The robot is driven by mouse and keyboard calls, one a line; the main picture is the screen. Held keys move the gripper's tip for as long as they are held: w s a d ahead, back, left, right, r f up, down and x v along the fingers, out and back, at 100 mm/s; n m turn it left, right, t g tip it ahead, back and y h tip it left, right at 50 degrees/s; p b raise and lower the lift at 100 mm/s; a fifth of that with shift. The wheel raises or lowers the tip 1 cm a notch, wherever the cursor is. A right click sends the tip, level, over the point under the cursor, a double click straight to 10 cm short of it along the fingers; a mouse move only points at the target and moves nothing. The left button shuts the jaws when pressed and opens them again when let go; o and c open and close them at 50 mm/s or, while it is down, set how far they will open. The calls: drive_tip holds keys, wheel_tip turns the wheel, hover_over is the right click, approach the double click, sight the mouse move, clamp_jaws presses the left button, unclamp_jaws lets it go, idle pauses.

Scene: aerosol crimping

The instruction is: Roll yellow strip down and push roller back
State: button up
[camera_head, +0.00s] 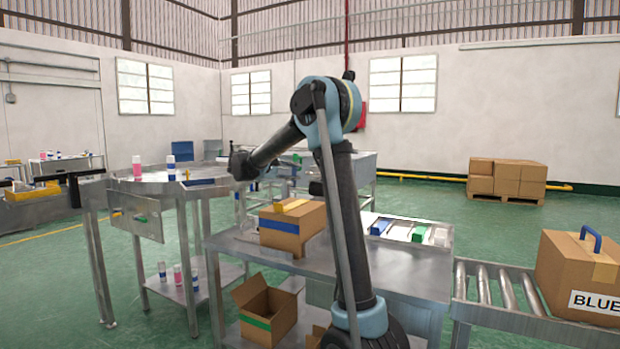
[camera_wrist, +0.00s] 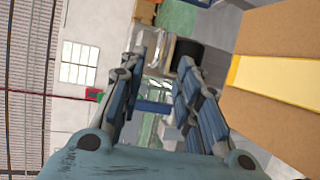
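A brown cardboard box (camera_head: 293,232) with a blue band on its side stands on the grey metal table in the head view. A yellow strip (camera_head: 291,205) lies on its top. In the wrist view a brown box (camera_wrist: 265,35) fills the right side, with a pale yellow strip (camera_wrist: 285,82) across it. My gripper (camera_wrist: 160,68) is open and empty, its blue-grey fingers apart, with the box to their right. In the head view my gripper (camera_head: 240,163) is at the left end of my arm, above and left of the box. I cannot pick out a separate hand roller.
A roller conveyor (camera_head: 500,288) at right carries a box labelled BLUE (camera_head: 572,265). A tray (camera_head: 408,230) with blue, green and white pieces lies behind my arm. An open box (camera_head: 266,312) sits on the lower shelf. Another metal table (camera_head: 150,188) with cans stands left.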

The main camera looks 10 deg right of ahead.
sight(309, 173)
drive_tip(key=x, duration=0.9)
drive_tip(key=shift+w+d, duration=0.1)
drive_tip(key=shift+d, duration=0.1)
drive_tip(key=shift+c, duration=0.3)
clamp_jaws()
